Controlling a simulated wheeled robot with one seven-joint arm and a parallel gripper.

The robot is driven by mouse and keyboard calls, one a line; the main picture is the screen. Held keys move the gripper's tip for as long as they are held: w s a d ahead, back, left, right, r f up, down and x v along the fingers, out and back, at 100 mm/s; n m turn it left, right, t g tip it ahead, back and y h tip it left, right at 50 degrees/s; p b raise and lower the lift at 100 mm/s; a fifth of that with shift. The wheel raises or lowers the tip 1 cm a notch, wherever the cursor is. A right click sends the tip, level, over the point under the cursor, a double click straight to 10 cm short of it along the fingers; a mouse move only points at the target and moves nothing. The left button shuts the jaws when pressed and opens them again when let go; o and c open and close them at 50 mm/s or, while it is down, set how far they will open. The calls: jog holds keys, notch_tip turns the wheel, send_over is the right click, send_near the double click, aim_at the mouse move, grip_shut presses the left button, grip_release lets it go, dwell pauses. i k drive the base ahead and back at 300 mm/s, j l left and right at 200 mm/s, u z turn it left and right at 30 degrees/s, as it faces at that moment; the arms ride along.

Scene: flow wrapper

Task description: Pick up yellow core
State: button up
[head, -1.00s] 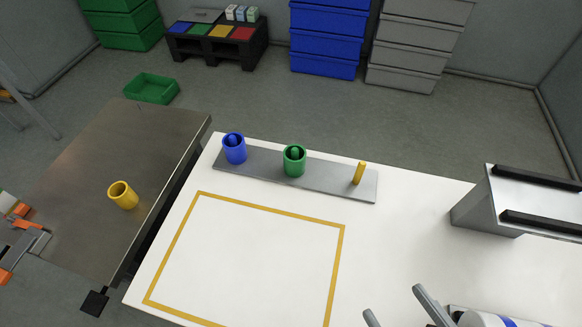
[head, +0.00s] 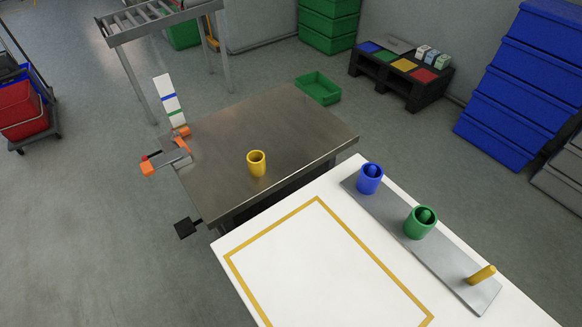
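The yellow core (head: 257,164) is a short hollow cylinder. It stands upright on the metal table (head: 290,115), near the table's middle. Nothing touches it. On the white table, a grey plate (head: 390,213) carries a blue core (head: 369,179) and a green core (head: 420,223), each around a peg. A bare yellow peg (head: 482,274) stands at the plate's near right end. My gripper is not in view in the current head view.
A clamp-like orange and grey device (head: 168,158) with a striped white strip (head: 168,100) is at the metal table's left edge. A yellow outlined square (head: 285,220) on the white table is empty. A green tray (head: 318,88) lies on the floor behind.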

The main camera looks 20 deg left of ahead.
aim_at(257, 164)
jog(key=i+j, duration=0.15)
jog(key=j, duration=0.5)
jog(key=i+j, duration=0.2)
jog(key=j, duration=0.4)
jog(key=i+j, duration=0.15)
jog(key=j, duration=0.5)
jog(key=i+j, duration=0.15)
jog(key=j, duration=0.45)
jog(key=i+j+z, duration=0.1)
jog(key=j, duration=0.55)
jog(key=i+j, duration=0.25)
jog(key=j, duration=0.4)
jog(key=i+j, duration=0.1)
jog(key=j, duration=0.55)
jog(key=i+j, duration=0.15)
jog(key=j, duration=0.45)
